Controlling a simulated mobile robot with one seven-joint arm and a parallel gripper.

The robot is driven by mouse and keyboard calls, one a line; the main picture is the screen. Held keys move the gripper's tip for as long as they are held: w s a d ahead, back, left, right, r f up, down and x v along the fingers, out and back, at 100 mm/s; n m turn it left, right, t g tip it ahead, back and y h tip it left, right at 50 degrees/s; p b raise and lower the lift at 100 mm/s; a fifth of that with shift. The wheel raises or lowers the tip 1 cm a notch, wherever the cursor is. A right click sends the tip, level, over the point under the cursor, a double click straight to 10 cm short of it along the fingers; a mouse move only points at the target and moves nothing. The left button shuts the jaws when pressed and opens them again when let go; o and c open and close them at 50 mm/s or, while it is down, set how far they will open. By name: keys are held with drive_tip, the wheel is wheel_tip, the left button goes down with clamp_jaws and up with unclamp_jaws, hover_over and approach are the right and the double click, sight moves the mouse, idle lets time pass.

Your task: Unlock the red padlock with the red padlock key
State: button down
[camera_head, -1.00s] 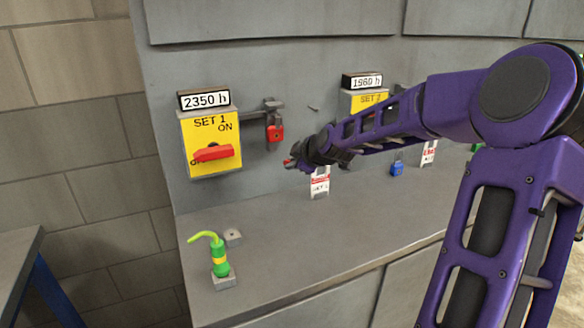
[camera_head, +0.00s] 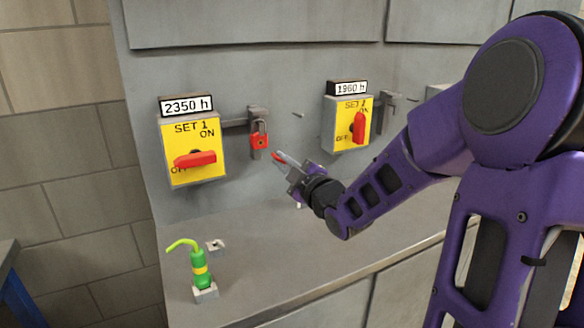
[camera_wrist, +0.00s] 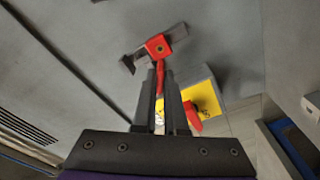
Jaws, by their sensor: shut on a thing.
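The red padlock (camera_head: 259,141) hangs on a grey hasp to the right of the SET 1 switch box. In the wrist view the padlock (camera_wrist: 158,47) shows its face with a dark round spot, just beyond the fingertips. My gripper (camera_head: 284,160) is shut on the red padlock key (camera_head: 277,156), which sticks out from the fingertips toward the padlock. The key (camera_wrist: 160,78) also shows between the fingers in the wrist view. The head view shows a small gap between key and padlock; whether they touch is hard to tell from the wrist view.
The yellow SET 1 box (camera_head: 177,146) has a red handle lying sideways. The yellow SET 2 box (camera_head: 342,113) has its red handle upright. The air before the padlock is free.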

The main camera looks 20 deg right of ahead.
drive_tip(key=shift+s+a+r, duration=0.1)
drive_tip(key=shift+s+r, duration=0.05)
drive_tip(key=shift+s, duration=0.1)
drive_tip(key=shift+s, duration=0.1)
idle(0.3)
drive_tip(key=shift+n, duration=0.5)
drive_tip(key=b+x, duration=0.1)
drive_tip(key=x, duration=0.1)
drive_tip(key=b+x, duration=0.1)
drive_tip(key=x, duration=0.2)
drive_tip(key=b+x, duration=0.1)
drive_tip(key=x, duration=0.2)
drive_tip(key=shift+w+d, duration=0.2)
drive_tip(key=n, duration=0.5)
drive_tip(key=shift+n+g, duration=0.3)
drive_tip(key=shift+n, duration=0.1)
drive_tip(key=n, duration=0.4)
drive_tip(key=shift+d+n+g, duration=0.1)
drive_tip(key=shift+n+g, duration=0.2)
drive_tip(key=shift+n, duration=0.1)
idle(0.3)
drive_tip(key=shift+f, duration=1.1)
idle(0.5)
